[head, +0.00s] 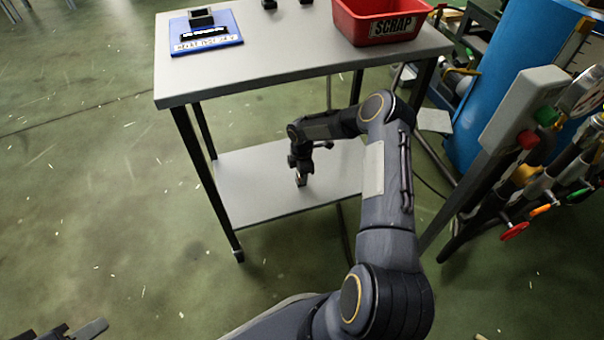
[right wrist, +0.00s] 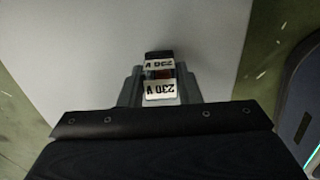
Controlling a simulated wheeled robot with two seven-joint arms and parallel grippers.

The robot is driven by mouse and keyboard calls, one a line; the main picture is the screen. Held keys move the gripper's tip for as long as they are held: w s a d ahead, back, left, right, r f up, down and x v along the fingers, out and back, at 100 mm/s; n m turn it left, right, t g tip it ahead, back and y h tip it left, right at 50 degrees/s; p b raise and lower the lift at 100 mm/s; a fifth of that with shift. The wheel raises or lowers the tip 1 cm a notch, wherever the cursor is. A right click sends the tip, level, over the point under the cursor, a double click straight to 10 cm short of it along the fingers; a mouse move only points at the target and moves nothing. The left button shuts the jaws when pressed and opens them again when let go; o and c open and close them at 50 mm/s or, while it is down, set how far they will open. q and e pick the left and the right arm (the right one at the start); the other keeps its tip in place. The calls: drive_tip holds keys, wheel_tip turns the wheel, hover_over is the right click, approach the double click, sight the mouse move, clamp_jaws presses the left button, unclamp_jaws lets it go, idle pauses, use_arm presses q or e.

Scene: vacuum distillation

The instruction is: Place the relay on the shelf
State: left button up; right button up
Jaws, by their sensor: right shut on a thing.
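I cannot tell whether the relay touches the shelf. The shelf is a flat grey board, otherwise bare. Part of my left gripper (head: 85,330) shows at the bottom left corner, cut by the frame edge, and its jaw state is unclear.
The cart's top (head: 290,55) is above the shelf. It carries a blue labelled plate (head: 225,22) with a dark block and a red scrap bin (head: 365,25). Cart legs stand around the shelf. A blue tank (head: 500,90) and valves (head: 515,231) are at the right. Floor at left is open.

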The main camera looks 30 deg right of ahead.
drive_tip(key=o, duration=1)
drive_tip(key=shift+r+p, duration=0.15)
drive_tip(key=shift+p, duration=0.15)
wheel_tip(320, 180, up, 8)
drive_tip(key=p, duration=0.2)
drive_tip(key=shift+f+p, duration=0.25)
drive_tip(key=shift+p, duration=0.1)
